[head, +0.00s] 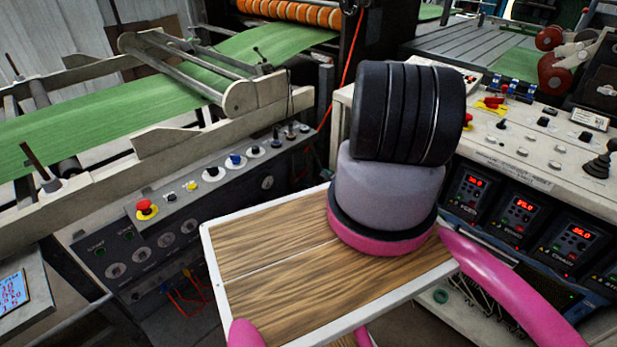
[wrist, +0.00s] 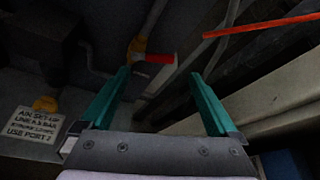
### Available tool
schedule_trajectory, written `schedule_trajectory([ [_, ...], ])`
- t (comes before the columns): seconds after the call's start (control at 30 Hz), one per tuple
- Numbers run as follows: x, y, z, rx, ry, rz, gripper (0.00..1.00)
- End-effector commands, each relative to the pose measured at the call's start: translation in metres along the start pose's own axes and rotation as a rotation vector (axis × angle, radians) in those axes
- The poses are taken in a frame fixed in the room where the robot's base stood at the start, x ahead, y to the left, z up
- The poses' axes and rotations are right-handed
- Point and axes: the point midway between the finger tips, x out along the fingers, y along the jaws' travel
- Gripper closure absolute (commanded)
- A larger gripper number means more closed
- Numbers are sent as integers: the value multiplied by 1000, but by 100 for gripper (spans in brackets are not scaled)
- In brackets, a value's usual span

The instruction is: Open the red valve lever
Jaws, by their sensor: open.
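The red valve lever (wrist: 160,58) shows in the wrist view, just above centre. It points right from a small orange-yellow valve body (wrist: 137,45) on a grey pipe. My gripper (wrist: 160,73) has two teal fingers spread wide apart. In the picture the lever lies just beyond the fingertips, between their lines. Nothing is between the fingers. How far the tips are from the lever is hard to tell in the dim light. In the head view the lever and my gripper are not visible; my own arm blocks the middle.
In the wrist view an orange cable (wrist: 262,24) crosses the upper right, a pale beam (wrist: 220,110) runs along the right, and a label (wrist: 35,125) is at left. The head view shows a left control panel (head: 185,222) and a right control console (head: 535,140).

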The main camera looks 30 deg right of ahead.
Motion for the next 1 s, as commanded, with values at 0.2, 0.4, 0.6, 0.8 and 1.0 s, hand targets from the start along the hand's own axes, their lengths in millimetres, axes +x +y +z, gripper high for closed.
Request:
schedule_trajectory([
  [0.2,-32,0,0,2,1,-1,5],
  [0.4,-40,0,0,1,0,-1,5],
  [0.6,-40,0,0,0,0,0,13],
  [0.8,-20,-2,-10,-17,106,1,89],
  [1.0,-1,-4,-25,-6,262,0,100],
])
